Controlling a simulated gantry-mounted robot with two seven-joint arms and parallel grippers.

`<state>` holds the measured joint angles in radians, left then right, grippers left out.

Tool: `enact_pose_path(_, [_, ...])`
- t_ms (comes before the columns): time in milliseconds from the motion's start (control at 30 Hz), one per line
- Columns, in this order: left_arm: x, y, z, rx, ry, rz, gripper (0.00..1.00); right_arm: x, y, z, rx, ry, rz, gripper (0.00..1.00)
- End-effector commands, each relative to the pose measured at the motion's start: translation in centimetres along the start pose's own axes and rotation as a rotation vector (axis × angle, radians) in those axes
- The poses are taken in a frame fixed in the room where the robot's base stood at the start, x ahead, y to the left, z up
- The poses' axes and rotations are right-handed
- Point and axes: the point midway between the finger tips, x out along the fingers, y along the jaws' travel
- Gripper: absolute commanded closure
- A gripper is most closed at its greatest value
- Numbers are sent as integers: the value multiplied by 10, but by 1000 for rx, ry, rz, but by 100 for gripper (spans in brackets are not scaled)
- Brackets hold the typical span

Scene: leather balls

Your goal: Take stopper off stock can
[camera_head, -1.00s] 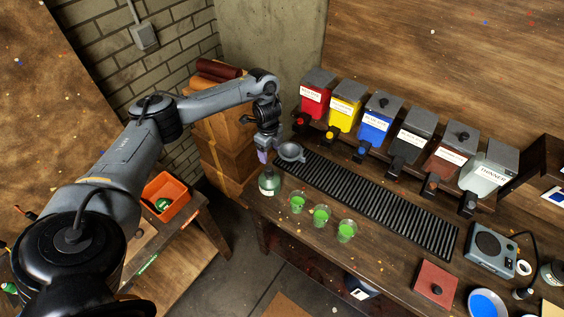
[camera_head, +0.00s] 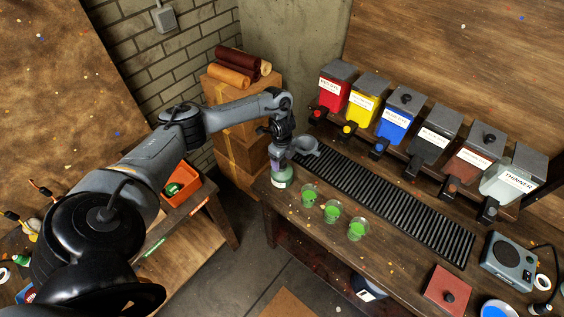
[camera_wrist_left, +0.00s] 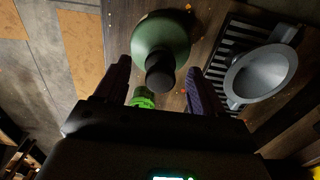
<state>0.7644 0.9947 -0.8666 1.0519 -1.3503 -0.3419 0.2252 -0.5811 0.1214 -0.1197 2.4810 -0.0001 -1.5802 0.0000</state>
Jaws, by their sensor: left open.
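The stock can (camera_head: 281,178) is a green, round-shouldered can with a pale label at the left end of the workbench. In the left wrist view the can (camera_wrist_left: 160,32) shows from above with a dark stopper (camera_wrist_left: 160,76) on its neck. My left gripper (camera_head: 278,164) is right over the can's top. In the left wrist view my left gripper (camera_wrist_left: 157,82) is open, one finger on each side of the stopper, with gaps visible between. In the head view the stopper is hidden by the gripper. My right gripper is not in view.
A grey funnel (camera_head: 306,147) stands right beside the can, near the black slatted grate (camera_head: 400,205). Three cups of green liquid (camera_head: 332,210) stand to the can's right. Colored dispensers (camera_head: 396,124) line the back. An orange bin (camera_head: 182,186) sits left.

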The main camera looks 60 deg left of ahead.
Motion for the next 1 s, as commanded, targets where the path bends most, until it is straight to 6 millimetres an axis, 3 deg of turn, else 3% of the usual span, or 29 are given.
enact_pose_path(300, [5,0,0,0,0,-1,31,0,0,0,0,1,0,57])
enact_pose_path(700, [4,0,0,0,0,-1,90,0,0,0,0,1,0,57])
enact_pose_path(1000, [3,0,0,0,0,-1,91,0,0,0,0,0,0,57])
